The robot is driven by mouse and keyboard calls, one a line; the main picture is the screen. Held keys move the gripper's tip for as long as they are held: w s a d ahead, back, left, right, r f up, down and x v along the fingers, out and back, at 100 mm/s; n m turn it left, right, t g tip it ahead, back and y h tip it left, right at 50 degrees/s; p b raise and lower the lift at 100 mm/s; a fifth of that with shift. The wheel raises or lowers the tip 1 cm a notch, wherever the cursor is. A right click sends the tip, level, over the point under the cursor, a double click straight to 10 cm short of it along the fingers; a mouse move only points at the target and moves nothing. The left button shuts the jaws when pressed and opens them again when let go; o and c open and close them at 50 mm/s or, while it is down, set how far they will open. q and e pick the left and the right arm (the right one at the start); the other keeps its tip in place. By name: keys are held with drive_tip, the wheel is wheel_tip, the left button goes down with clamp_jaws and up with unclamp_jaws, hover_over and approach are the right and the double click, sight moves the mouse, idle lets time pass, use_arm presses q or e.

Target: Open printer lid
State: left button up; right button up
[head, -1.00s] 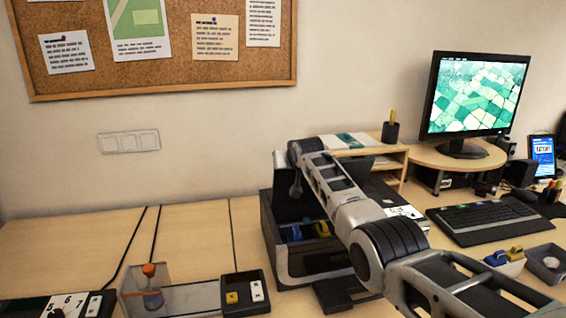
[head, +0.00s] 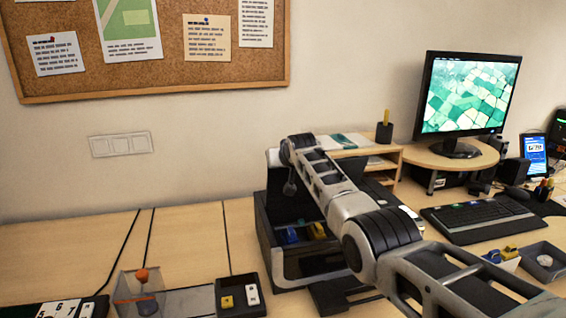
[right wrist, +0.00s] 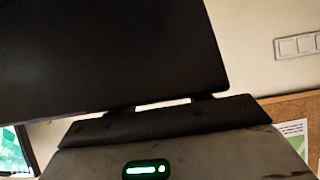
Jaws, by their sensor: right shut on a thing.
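The printer (head: 266,235) stands on the desk in the middle of the head view, its inside exposed, with blue and yellow parts in it. Its dark lid (head: 285,206) stands raised at the back, partly hidden by my right arm. In the right wrist view the lid (right wrist: 110,55) is a large black panel filling the upper left. My right gripper (right wrist: 165,112) is against the lid's edge, shut on it; its fingertips are mostly hidden. In the head view, my right arm reaches over the printer from the lower right. My left gripper is out of view.
A wooden shelf (head: 385,163) stands behind the printer at right, near the monitor (head: 470,95) and keyboard (head: 480,217). A small dark tray (head: 240,311) and a clear box with an orange-topped object (head: 142,276) lie in front at left. The desk left of the printer is mostly clear.

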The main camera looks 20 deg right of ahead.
drive_tip(key=shift+s+a+f, duration=0.1)
drive_tip(key=shift+s+f, duration=0.05)
drive_tip(key=shift+f, duration=0.55)
drive_tip(key=o, duration=1.4)
drive_tip(key=shift+r, duration=0.1)
drive_tip(key=shift+r+p, duration=0.7)
drive_tip(key=shift+p, duration=0.25)
drive_tip(key=shift+s+r+p, duration=0.4)
drive_tip(key=shift+r+p, duration=0.4)
drive_tip(key=shift+r, duration=0.15)
drive_tip(key=shift+s+a+r, duration=0.15)
drive_tip(key=shift+s+r, duration=0.8)
drive_tip(key=shift+r, duration=1.4)
drive_tip(key=shift+s+a+r, duration=0.1)
drive_tip(key=shift+s+r, duration=0.85)
drive_tip(key=shift+r, duration=1.35)
drive_tip(key=shift+s+a+r, duration=0.15)
drive_tip(key=shift+s+r, duration=0.8)
drive_tip(key=shift+r, duration=1.4)
